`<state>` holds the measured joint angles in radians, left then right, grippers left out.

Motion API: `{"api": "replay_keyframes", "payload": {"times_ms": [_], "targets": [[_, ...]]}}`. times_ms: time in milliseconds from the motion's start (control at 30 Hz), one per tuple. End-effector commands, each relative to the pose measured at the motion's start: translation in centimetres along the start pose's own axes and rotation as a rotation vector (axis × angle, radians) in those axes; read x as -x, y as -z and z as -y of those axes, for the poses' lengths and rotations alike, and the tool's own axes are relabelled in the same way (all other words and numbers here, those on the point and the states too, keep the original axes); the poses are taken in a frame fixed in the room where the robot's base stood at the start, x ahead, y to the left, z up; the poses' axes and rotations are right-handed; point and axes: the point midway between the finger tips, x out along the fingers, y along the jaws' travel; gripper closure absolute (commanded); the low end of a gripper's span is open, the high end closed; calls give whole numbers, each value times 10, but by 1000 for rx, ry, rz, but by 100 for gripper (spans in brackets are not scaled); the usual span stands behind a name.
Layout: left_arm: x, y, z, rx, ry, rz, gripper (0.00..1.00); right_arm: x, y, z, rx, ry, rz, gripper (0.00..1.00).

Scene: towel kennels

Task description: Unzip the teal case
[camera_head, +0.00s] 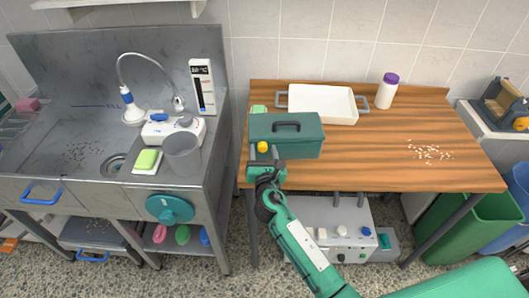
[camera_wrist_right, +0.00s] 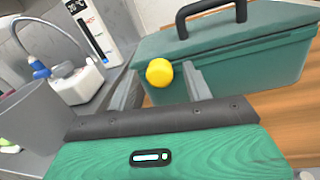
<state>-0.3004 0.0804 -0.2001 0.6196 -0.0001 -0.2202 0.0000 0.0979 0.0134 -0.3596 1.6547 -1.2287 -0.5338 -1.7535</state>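The teal case (camera_head: 300,142) stands closed on the wooden table near its left front edge, with a dark handle on its lid; it also fills the upper right of the right wrist view (camera_wrist_right: 240,62). A round yellow knob (camera_head: 262,147) sits at the case's left front, and it shows near the middle of the right wrist view (camera_wrist_right: 159,72). My right gripper (camera_head: 265,164) is at this corner. Its fingers (camera_wrist_right: 163,88) are apart with the yellow knob between their tips, and gaps show on both sides. My left gripper is not in view.
A white tray (camera_head: 322,90) stands behind the case, beside a purple-capped bottle (camera_head: 386,92). Small pale pellets (camera_head: 430,152) lie on the table's right. The steel sink unit (camera_head: 215,140) is left of the table.

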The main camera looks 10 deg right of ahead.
Motion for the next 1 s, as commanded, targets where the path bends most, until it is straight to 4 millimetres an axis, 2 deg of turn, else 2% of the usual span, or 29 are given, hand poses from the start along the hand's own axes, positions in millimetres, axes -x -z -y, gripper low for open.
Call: {"api": "replay_keyframes", "payload": {"times_ms": [233, 367, 467, 800, 1000], "targets": [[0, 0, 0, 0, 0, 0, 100, 1, 0, 0, 0, 0, -1, 50], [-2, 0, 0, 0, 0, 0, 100, 10, 2, 1, 1, 0, -2, 50], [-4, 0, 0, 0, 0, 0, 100, 26, 3, 1, 1, -1, -2, 50], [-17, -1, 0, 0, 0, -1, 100, 99, 3, 0, 0, -1, -2, 50], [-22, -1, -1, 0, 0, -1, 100, 127, 2, 0, 0, 0, -1, 50]]}}
